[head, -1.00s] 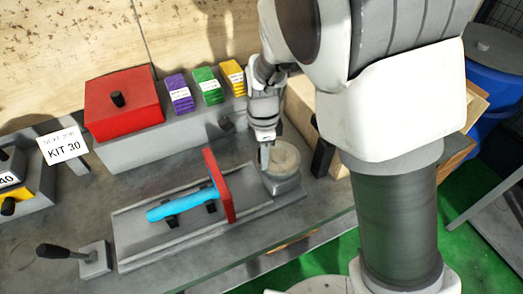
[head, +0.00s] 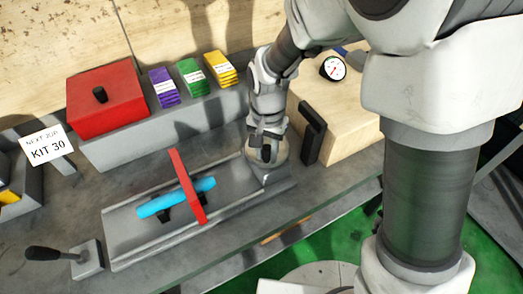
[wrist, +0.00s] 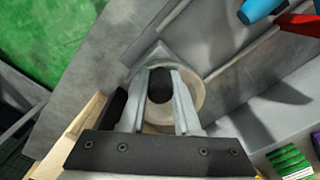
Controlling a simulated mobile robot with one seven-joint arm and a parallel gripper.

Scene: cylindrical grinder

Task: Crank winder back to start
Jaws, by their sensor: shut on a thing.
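The winder is a pale round wheel (head: 281,152) on a grey block at the right end of a long grey bed (head: 125,243). My gripper (head: 264,150) points down over the wheel and hides part of it. In the wrist view my gripper (wrist: 160,84) has its two fingers on either side of a dark round knob (wrist: 160,86) and is shut on it. The pale wheel (wrist: 195,97) shows around and below the fingers. A red upright plate (head: 187,187) stands across a blue cylinder (head: 155,205), which sticks out on both sides of it.
A wooden block (head: 345,115) with a black handle (head: 313,133) and a dial gauge (head: 333,68) stands close right of my gripper. Behind the bed are a red box (head: 105,100) and purple, green and yellow stacks (head: 219,68). A black lever (head: 50,254) stands front left.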

